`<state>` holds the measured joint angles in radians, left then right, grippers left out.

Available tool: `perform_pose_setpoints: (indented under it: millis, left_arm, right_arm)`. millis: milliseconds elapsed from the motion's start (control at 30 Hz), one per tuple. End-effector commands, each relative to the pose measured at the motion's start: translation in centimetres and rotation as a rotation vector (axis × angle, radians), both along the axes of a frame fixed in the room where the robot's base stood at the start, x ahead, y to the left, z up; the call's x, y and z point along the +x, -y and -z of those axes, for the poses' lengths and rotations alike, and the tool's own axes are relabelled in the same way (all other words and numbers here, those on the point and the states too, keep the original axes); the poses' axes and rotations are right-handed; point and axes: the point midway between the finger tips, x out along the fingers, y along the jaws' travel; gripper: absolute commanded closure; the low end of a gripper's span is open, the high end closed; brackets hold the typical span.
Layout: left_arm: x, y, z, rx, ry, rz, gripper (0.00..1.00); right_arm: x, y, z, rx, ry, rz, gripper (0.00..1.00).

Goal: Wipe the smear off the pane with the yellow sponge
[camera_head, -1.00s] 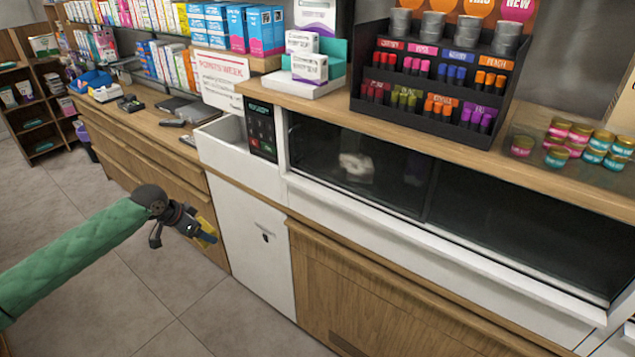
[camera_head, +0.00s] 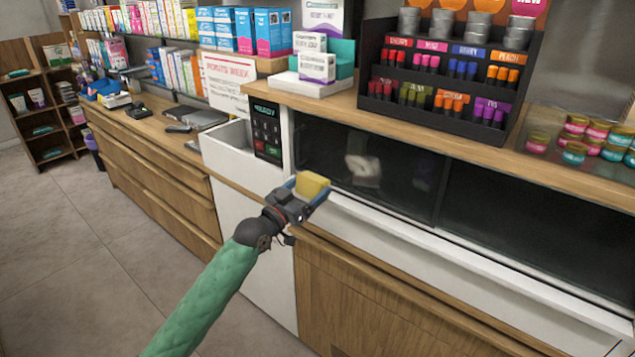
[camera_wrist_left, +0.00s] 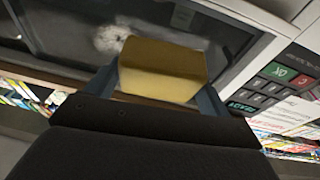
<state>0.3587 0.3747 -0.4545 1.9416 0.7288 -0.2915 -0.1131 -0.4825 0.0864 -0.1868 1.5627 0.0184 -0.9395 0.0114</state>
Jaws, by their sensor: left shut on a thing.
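The yellow sponge (camera_head: 311,184) is held between the fingers of my left gripper (camera_head: 300,190), which is shut on it. In the left wrist view the sponge (camera_wrist_left: 160,70) fills the space between the blue fingertips. The whitish smear (camera_head: 363,170) is on the left part of the dark pane (camera_head: 400,188). It also shows in the left wrist view (camera_wrist_left: 110,38), just beyond the sponge. The sponge is in front of the counter, below and left of the smear, and appears apart from the pane.
A white ledge (camera_head: 450,257) runs along the pane's lower edge. A keypad terminal (camera_head: 266,130) stands left of the pane. A lipstick display (camera_head: 440,95), boxes (camera_head: 316,55) and small tins (camera_head: 575,140) sit on the counter top above. The floor at left is clear.

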Motion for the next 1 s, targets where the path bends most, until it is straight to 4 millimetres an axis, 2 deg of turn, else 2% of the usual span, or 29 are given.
perform_pose_setpoints:
  millis: [100, 333, 567, 1000]
  left_arm:
    - [-0.4, 1.4, -1.8, -0.062, 0.071, -0.025, 0.4]
    - [-1.0, 2.4, -4.1, -0.112, 0.144, -0.057, 0.4]
    - [-0.5, 2.9, -4.5, -0.118, 0.154, -0.063, 0.4]
    - [2.6, 5.2, -4.4, -0.118, 0.152, -0.062, 0.4]
  right_arm:
    - [0.3, -0.3, -1.2, 0.004, -0.004, 0.001, 0.19]
    - [0.5, -0.6, -2.8, 0.008, -0.011, 0.004, 0.19]
    - [0.7, -0.7, -3.5, 0.01, -0.012, 0.003, 0.19]
    - [1.6, -1.3, -6.0, 0.015, -0.016, 0.003, 0.19]
